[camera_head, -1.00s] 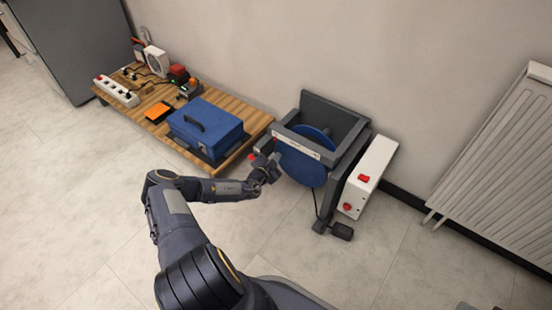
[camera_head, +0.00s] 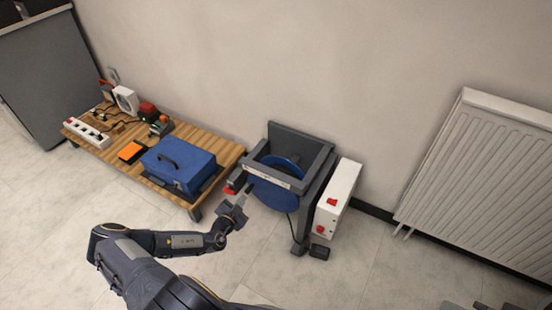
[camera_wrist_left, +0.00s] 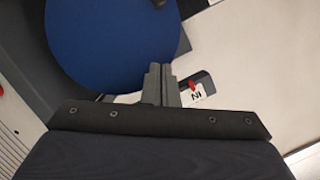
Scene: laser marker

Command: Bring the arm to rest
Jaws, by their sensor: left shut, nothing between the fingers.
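My left arm (camera_head: 180,243) reaches in from the lower left of the head view, bent at the elbow. Its gripper (camera_head: 241,199) is shut and empty, just in front and to the left of a dark grey machine frame (camera_head: 318,165) with a blue disc (camera_head: 275,191). In the left wrist view the two grey fingers (camera_wrist_left: 161,75) are together with nothing between them. The blue disc also shows beyond them there (camera_wrist_left: 105,45). A small red part with a white "IN" label (camera_wrist_left: 197,96) shows right beside the fingers. My right gripper is not in view.
A low wooden table (camera_head: 225,152) at the left bears a blue toolbox (camera_head: 180,165), an orange item (camera_head: 132,151) and a power strip (camera_head: 86,133). A white box with red buttons (camera_head: 338,198) stands right of the machine. A radiator (camera_head: 480,180) is at the right. The floor in front is clear.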

